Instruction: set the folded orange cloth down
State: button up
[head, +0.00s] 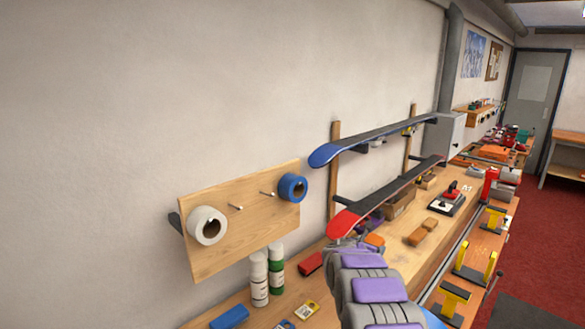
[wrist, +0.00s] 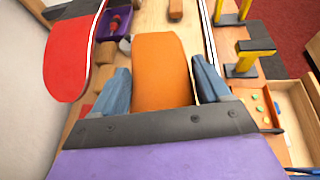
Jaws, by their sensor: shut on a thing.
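The folded orange cloth (wrist: 162,72) sits between the two blue fingers of my gripper (wrist: 160,90) in the wrist view. My gripper is shut on it, and the cloth extends forward past the fingertips over the wooden bench. In the head view a small orange patch (head: 375,240), likely the cloth, shows just past the end of my arm. My arm hides most of the gripper there. I cannot tell how high the cloth is above the bench top (head: 437,259).
A red-tipped board (wrist: 70,55) on the wall rack is close on the left. A purple bin (wrist: 114,22) stands near it. Yellow vises (wrist: 246,62) and an open drawer (wrist: 290,100) with small coloured pieces are on the right. Wooden blocks (head: 421,232) lie further along the bench.

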jog(key=s+a+r+n+y, duration=0.1)
jog(key=s+a+r, duration=0.2)
jog(key=s, duration=0.4)
jog(key=s+a+r+n+t+y, duration=0.1)
jog(key=s+a+r, duration=0.2)
jog(key=s, duration=0.4)
jog(key=s+a+r+n+t+y, duration=0.1)
jog(key=s+a+r+n+y, duration=0.1)
jog(key=s+a, duration=0.3)
jog(key=shift+b+v, duration=0.3)
jog(key=shift+v, duration=0.8)
